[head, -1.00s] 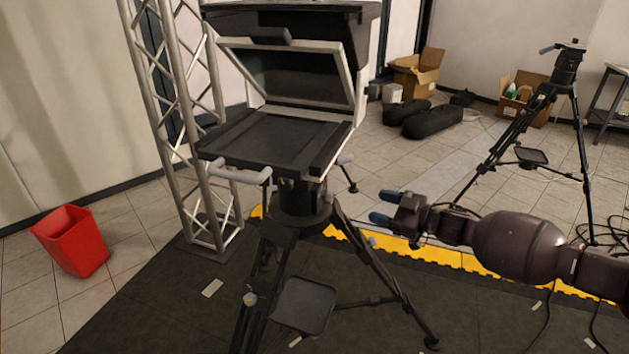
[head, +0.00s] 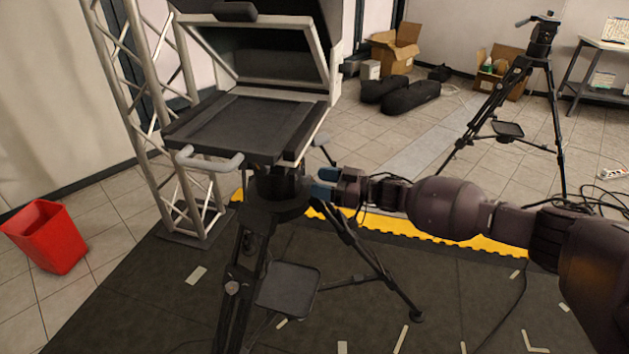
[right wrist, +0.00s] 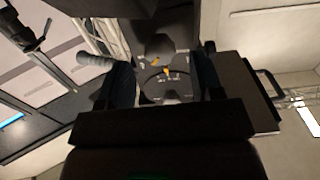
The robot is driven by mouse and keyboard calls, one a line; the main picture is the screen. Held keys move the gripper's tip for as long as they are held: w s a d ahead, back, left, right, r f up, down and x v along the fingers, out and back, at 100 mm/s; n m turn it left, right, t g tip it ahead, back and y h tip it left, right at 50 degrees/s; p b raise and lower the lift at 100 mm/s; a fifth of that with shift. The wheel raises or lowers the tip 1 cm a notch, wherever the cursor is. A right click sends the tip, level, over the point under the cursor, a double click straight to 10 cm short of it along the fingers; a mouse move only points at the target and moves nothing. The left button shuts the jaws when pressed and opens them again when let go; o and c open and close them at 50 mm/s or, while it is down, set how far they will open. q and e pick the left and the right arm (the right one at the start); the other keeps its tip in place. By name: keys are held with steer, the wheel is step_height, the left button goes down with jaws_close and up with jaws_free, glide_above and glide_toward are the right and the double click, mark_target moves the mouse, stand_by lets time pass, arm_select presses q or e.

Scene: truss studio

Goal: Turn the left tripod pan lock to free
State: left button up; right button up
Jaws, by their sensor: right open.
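The left tripod (head: 240,270) stands on the dark mat under a teleprompter rig (head: 225,125). Its dark head (head: 278,185) sits just below the rig. My right gripper (head: 325,182) is open, its blue fingertips at the right side of the head. In the right wrist view, a dark knob (right wrist: 158,46) with a yellow pointer lies ahead between the fingers, beside a marked plate (right wrist: 176,77) with another yellow pointer. The markings are too small to read. I cannot tell whether the fingers touch anything. My left gripper is not in view.
A metal truss (head: 165,120) stands left of the tripod, with a red bin (head: 45,237) farther left. A second tripod (head: 510,100) stands at the back right. Black bags (head: 400,95) and a cardboard box (head: 396,48) lie behind. The rig overhangs the gripper's area closely.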

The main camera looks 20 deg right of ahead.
steer(key=shift+x, duration=1.1)
steer(key=shift+c, duration=0.2)
steer(key=c, duration=0.9)
